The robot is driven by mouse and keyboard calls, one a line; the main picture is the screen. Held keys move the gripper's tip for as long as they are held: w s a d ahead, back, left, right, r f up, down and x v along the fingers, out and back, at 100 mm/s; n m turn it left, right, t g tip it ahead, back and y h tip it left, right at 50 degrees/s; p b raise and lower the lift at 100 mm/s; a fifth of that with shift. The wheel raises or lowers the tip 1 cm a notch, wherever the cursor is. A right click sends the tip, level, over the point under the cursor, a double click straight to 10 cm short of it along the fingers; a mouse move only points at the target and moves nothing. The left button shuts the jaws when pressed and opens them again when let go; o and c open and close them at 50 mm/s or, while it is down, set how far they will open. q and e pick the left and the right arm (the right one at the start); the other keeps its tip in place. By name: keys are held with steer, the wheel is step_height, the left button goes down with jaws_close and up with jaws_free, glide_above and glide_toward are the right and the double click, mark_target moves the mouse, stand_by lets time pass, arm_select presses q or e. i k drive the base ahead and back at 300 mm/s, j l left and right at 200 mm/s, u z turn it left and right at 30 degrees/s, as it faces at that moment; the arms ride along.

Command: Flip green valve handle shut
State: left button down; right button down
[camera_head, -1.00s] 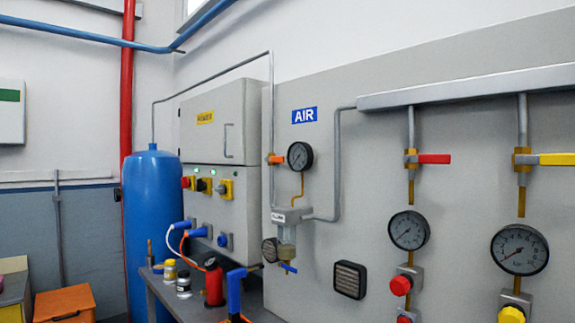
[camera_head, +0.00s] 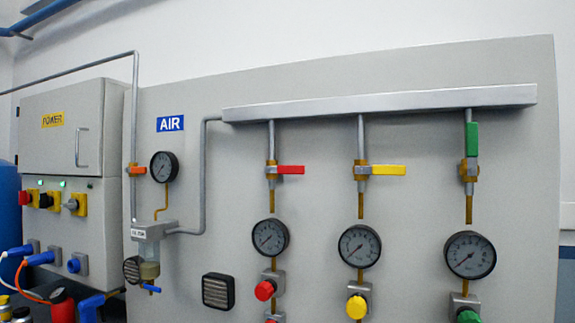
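The green valve handle (camera_head: 472,139) is at the right of the panel in the head view. It points straight up, in line with its pipe, above the brass valve body (camera_head: 469,171). A gauge (camera_head: 470,255) and a green knob (camera_head: 468,317) sit below it on the same line. The red handle (camera_head: 290,170) and the yellow handle (camera_head: 388,170) to its left both lie horizontal, across their pipes. Neither of my grippers shows in the head view.
A grey manifold bar (camera_head: 380,103) runs along the top of the panel. A power cabinet (camera_head: 75,127) and an air regulator (camera_head: 150,245) stand at the left. A red bottle (camera_head: 62,306) is at the lower left. The panel front around the handles looks unobstructed.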

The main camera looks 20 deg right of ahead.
mark_target(472, 128)
steer(key=z, duration=1.7)
